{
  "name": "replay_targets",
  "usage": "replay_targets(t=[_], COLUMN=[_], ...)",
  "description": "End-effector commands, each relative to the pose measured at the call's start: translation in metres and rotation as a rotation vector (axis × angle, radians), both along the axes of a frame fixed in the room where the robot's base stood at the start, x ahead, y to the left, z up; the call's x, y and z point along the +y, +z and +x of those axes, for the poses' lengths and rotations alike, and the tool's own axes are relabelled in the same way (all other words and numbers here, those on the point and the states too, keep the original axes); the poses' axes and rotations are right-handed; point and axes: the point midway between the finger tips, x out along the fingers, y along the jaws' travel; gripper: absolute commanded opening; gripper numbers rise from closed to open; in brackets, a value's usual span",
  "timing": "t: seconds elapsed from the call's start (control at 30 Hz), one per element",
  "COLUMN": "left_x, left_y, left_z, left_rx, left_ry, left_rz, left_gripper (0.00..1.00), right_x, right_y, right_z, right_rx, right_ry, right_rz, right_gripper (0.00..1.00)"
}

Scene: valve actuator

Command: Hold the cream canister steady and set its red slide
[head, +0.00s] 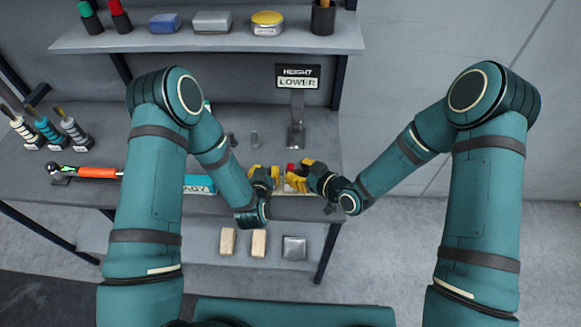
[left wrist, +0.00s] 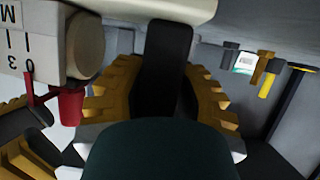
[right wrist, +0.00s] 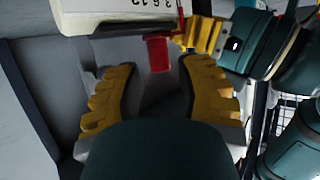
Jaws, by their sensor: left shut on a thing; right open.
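The cream canister (right wrist: 105,12) shows in the right wrist view at the top, with a printed number scale. In the left wrist view its scale face (left wrist: 35,40) is close at upper left. The red slide (right wrist: 157,52) sticks out from the canister, in line with the gap of my right gripper (right wrist: 160,75). The slide also shows in the left wrist view (left wrist: 68,106), near the 0 mark. My right gripper is open, its fingers apart below the slide. My left gripper (head: 265,178) is shut on the canister; the exact contact is partly hidden.
A sign reading HEIGHT LOWER (head: 298,77) stands on the bench behind the grippers. A shelf above (head: 210,42) holds small items; wooden blocks (head: 258,243) rest below.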

Motion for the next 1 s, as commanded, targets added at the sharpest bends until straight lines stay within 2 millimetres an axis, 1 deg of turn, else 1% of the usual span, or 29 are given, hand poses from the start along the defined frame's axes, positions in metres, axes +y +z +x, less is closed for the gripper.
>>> replay_targets(t=[0.1, 0.3, 0.67, 0.7, 0.77, 1.0], left_x=[0.000, 0.000, 0.000, 0.000, 0.000, -0.001], left_y=[0.001, 0.001, 0.001, 0.001, 0.001, 0.001], left_z=[0.000, 0.000, 0.000, 0.000, 0.000, 0.000], left_rx=[-0.002, -0.002, -0.002, -0.002, -0.002, -0.002], left_ry=[0.000, 0.000, 0.000, 0.000, 0.000, -0.001], left_rz=[-0.001, -0.001, -0.001, -0.001, -0.001, -0.002], left_gripper=[0.00, 0.00, 0.00, 0.00, 0.00, 0.00], right_x=[0.014, 0.024, 0.026, 0.026, 0.026, 0.026], right_y=[-0.007, -0.014, -0.015, -0.014, -0.015, -0.015], right_z=[0.011, 0.021, 0.023, 0.023, 0.023, 0.023], right_rx=[0.000, 0.001, 0.001, 0.001, 0.001, 0.001], right_ry=[0.001, -0.001, -0.001, -0.001, -0.001, -0.001], right_rz=[0.001, 0.000, 0.000, 0.000, 0.000, 0.000], right_gripper=[0.36, 0.36, 0.35, 0.21, 0.00, 0.00])
